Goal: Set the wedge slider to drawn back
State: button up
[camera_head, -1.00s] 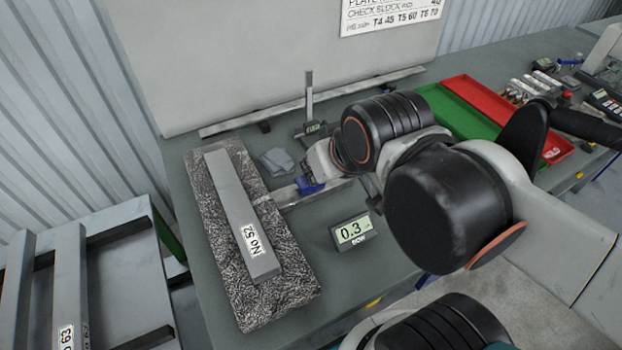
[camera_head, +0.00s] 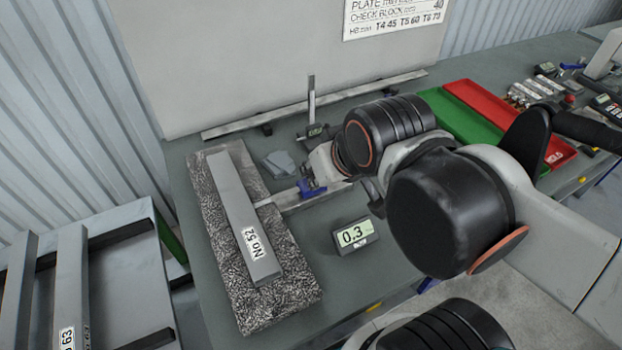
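A flat metal strip (camera_head: 283,202), which looks like the wedge slider, runs from the right edge of the speckled stone plate (camera_head: 225,268) toward my arm. A blue piece (camera_head: 311,189) sits at its right part. A long grey bar (camera_head: 238,205) labelled No 52 lies on the stone plate, and the strip's left end reaches close to it. The end of my arm is over the strip's right end, beside the blue piece. My arm's black joints hide most of my gripper, so I cannot see its fingers or whether they touch the blue piece.
A small display (camera_head: 354,235) reading 0.3 stands in front of the strip. Green (camera_head: 458,118) and red (camera_head: 505,118) trays are at right. A rack with bars (camera_head: 70,285) stands at left.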

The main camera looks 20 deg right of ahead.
jog(key=o, duration=0.3)
jog(key=shift+w+r, duration=0.2)
jog(key=shift+r, duration=0.05)
jog(key=w+d+m+g+p, duration=0.1)
jog(key=w+d+g+p, duration=0.15)
jog(key=w, duration=0.35)
jog(key=w+d+m+g+p, duration=0.1)
jog(key=w+g+p, duration=0.25)
jog(key=w, duration=0.25)
jog(key=shift+g, duration=0.5)
jog(key=f+b, duration=0.1)
jog(key=f, duration=0.3)
jog(key=f+b, duration=0.2)
jog(key=f, duration=0.3)
jog(key=f+b, duration=0.1)
jog(key=f, duration=0.3)
jog(key=shift+w+d+f, duration=0.15)
jog(key=shift+d, duration=0.1)
jog(key=shift+d, duration=0.1)
grip_shut()
